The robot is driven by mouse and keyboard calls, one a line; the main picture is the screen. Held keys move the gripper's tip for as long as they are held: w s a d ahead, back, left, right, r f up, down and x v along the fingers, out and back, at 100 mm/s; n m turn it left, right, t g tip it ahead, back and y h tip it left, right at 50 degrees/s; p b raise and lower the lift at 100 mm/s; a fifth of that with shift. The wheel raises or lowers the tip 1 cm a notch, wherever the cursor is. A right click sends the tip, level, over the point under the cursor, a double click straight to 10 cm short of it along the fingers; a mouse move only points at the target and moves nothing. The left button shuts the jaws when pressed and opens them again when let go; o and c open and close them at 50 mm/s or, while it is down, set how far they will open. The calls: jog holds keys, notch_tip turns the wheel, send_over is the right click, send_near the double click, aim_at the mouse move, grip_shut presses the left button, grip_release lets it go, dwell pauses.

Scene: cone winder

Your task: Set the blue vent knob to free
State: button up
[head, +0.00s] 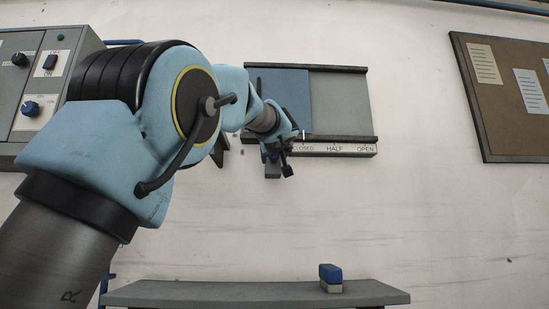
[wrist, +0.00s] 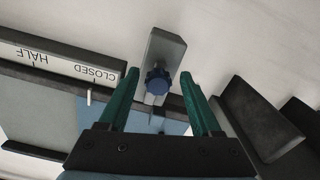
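In the wrist view a blue lobed knob (wrist: 157,81) sits on a grey block (wrist: 166,48) beside the end of the vent's scale strip (wrist: 60,58). My gripper (wrist: 160,75) is open, with one green finger on each side of the knob and a gap visible on both sides. No setting mark is readable on the knob. In the head view my gripper (head: 284,160) is at the lower left of the vent and hides the knob. The vent's blue slide panel (head: 287,92) is at the left, its white pointer near CLOSED.
A control box (head: 75,45) at the far left carries another blue knob (head: 31,108), a black knob and a switch. A cork board (head: 505,120) hangs at the right. A shelf (head: 220,293) below holds a blue-and-grey block (head: 330,278). The wall between is clear.

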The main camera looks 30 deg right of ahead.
jog(key=b+v, duration=0.7)
jog(key=v, duration=0.3)
jog(key=shift+s+a, duration=0.2)
jog(key=shift+s, duration=0.15)
dwell(0.4)
